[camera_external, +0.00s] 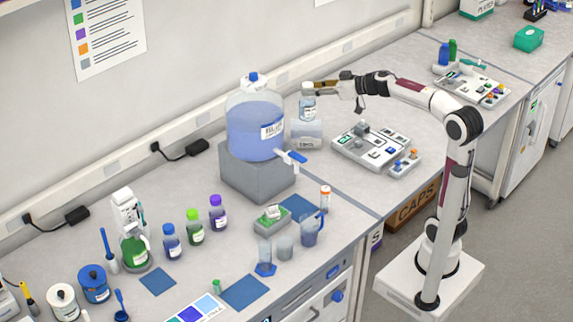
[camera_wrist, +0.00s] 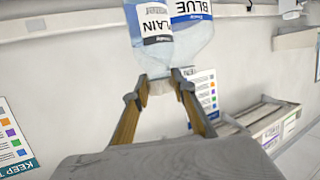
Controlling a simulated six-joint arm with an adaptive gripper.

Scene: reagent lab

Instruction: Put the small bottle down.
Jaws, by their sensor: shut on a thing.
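The small bottle (camera_external: 308,104) is clear with pale contents and a label, and hangs upright below my gripper (camera_external: 318,86) in the external view. My gripper is shut on its neck or cap area. In the wrist view, my two fingers (camera_wrist: 160,88) close on the narrow end of the bottle (camera_wrist: 150,40), whose label reads "PLAIN". In the external view, the bottle is just above or in front of a clear box (camera_external: 306,137); I cannot tell whether they touch.
A large blue-filled carboy (camera_external: 256,115) with a tap stands on a grey block (camera_external: 250,175) to the left; its "BLUE" label also shows in the wrist view (camera_wrist: 192,14). A grey tray (camera_external: 345,147) lies right. Several bottles and cups stand front left.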

